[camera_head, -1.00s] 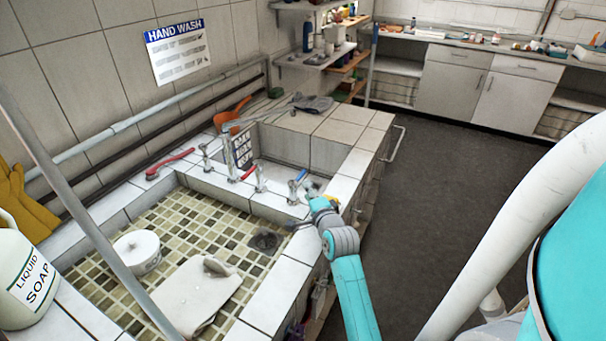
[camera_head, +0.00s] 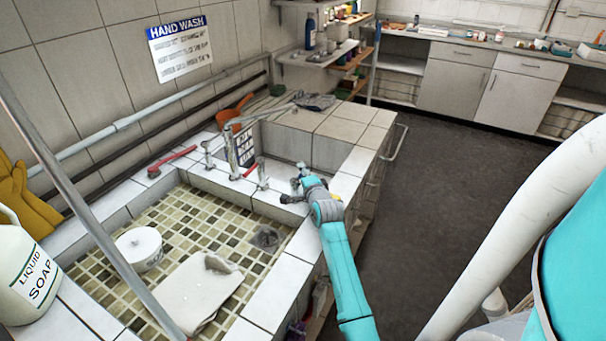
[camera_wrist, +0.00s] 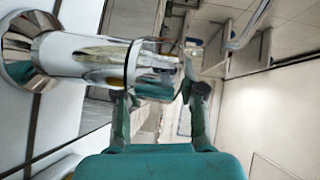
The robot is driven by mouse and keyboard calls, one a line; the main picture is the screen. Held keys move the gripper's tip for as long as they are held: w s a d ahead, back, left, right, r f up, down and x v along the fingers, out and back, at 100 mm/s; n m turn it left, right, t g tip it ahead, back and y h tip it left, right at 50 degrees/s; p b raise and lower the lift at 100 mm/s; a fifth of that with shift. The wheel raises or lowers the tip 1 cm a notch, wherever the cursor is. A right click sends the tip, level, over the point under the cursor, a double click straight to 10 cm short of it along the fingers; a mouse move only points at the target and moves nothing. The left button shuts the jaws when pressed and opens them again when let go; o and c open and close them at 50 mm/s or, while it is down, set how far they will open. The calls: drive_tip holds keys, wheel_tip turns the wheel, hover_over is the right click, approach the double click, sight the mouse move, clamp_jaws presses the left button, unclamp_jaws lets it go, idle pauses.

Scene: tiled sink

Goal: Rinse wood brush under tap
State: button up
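I cannot make out a wood brush in either view. A tall chrome tap (camera_head: 232,150) with a long spout stands on the wall between the two basins. A shorter chrome tap (camera_head: 262,178) stands nearer me. My gripper (camera_head: 298,184) is over the near edge of the far basin, covering part of it. In the wrist view, my gripper (camera_wrist: 155,93) has its two fingers spread. A large chrome tap part (camera_wrist: 100,60) runs from the left across the front of the fingers. I cannot tell whether it touches them. I see nothing held.
A red-handled tool (camera_head: 172,160) lies on the back ledge. A soap jug (camera_head: 25,265) stands at left. A grey pole (camera_head: 75,190) crosses the left side.

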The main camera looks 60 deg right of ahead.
clamp_jaws()
drive_tip(key=shift+f+m+g+h, duration=0.1)
drive_tip(key=shift+m+g+h, duration=0.2)
drive_tip(key=shift+s+a+m+g+h, duration=0.1)
drive_tip(key=shift+s+m+g+h, duration=0.3)
drive_tip(key=shift+m+g+h, duration=0.25)
drive_tip(key=shift+s+m+g+h, duration=0.35)
drive_tip(key=shift+m+g+h, duration=0.2)
drive_tip(key=shift+m+g, duration=0.15)
drive_tip(key=shift+g, duration=0.25)
unclamp_jaws()
